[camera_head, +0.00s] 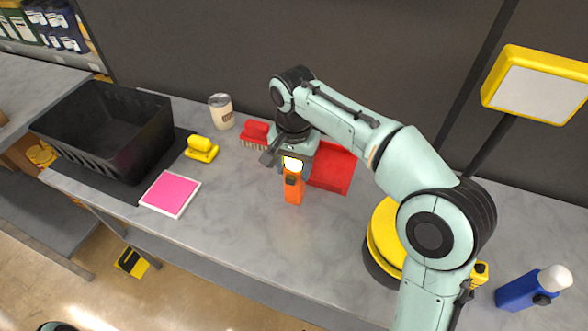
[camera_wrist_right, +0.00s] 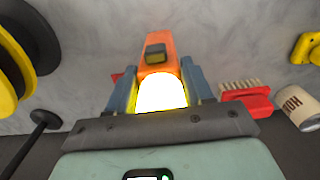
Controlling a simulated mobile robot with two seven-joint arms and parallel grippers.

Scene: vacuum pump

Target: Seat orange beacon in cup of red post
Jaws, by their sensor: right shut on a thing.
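The orange beacon (camera_head: 293,188) has an orange body with a dark switch and a bright white lens. My right gripper (camera_head: 290,160) is shut on it, pointing down at the middle of the workbench. In the right wrist view the beacon (camera_wrist_right: 157,50) lies between the two blue-grey fingers of the right gripper (camera_wrist_right: 161,72), its glowing lens toward the palm. Whether the beacon touches the bench is hard to tell. No red post with a cup can be made out. My left gripper is out of view.
A red dustpan-like piece (camera_head: 332,168) and red brush (camera_head: 255,131) lie beside the gripper. A can (camera_head: 221,111), yellow tool (camera_head: 202,149), pink pad (camera_head: 170,193) and black crate (camera_head: 107,150) stand left. A yellow round thing (camera_head: 384,238) and blue lamp (camera_head: 519,292) are right. The front bench is clear.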

